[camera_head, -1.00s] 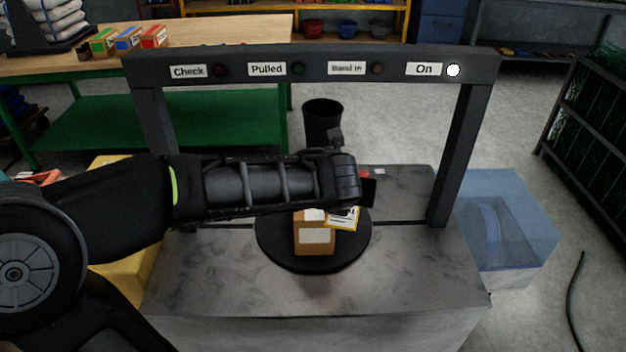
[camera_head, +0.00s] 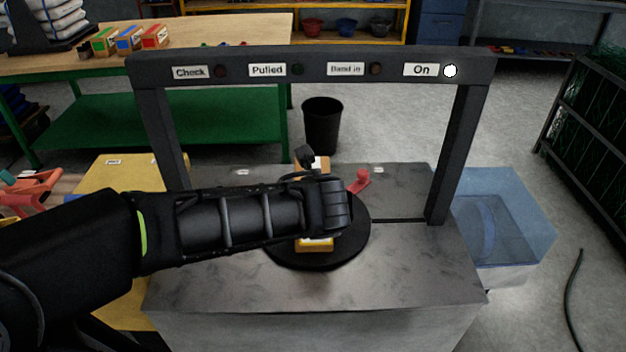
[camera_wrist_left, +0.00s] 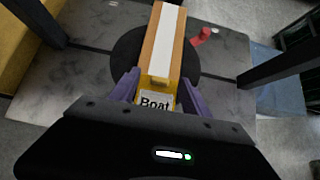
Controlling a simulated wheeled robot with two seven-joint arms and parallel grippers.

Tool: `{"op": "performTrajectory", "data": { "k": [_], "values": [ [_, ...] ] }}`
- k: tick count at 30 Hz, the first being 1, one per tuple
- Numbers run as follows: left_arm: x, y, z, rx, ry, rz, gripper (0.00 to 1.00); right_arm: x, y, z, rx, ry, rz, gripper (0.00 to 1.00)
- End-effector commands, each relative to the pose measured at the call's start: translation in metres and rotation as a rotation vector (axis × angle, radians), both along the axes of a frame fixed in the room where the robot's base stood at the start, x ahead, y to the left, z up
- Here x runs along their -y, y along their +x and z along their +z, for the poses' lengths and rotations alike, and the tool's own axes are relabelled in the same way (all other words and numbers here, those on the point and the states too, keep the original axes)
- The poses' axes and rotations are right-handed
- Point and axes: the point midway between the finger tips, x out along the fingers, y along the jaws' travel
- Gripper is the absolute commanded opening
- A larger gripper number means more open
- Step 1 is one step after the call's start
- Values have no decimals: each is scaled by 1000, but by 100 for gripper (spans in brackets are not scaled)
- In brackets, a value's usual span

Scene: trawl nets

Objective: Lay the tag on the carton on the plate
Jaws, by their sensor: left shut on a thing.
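The carton is brown with a white strip on top. It stands on the round black plate (camera_head: 352,240), and its far end (camera_head: 324,163) shows beyond my left arm. In the left wrist view the carton (camera_wrist_left: 150,48) lies ahead of my left gripper (camera_wrist_left: 158,85). The purple fingers are shut on the yellow tag (camera_wrist_left: 171,101), whose white label reads "Boat". The tag's yellow edge (camera_head: 314,245) shows below my wrist in the head view. It overlaps the carton's near end; I cannot tell if they touch. My wrist hides the fingers in the head view. My right gripper is out of view.
A dark frame (camera_head: 312,66) spans the grey bench (camera_head: 400,275), its lamp beside "On" (camera_head: 450,71) lit white. A red lever (camera_head: 360,181) stands just behind the plate. A yellow box (camera_head: 115,180) is left, a clear blue bin (camera_head: 500,225) right. The bench's right front is clear.

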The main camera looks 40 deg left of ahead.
Motion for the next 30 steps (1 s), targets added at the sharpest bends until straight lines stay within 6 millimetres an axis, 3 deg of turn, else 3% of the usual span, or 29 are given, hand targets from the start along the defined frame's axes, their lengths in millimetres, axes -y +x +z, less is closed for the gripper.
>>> {"op": "performTrajectory", "data": {
  "k": [11,17,24,30],
  "values": [
    [-8,11,0,0,-1,1,11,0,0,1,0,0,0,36],
    [-36,46,0,-3,-1,3,11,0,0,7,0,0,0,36],
    [-78,102,2,-3,-1,1,11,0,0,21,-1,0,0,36],
    [-100,132,1,-1,-1,0,11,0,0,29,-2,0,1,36]
  ]
}}
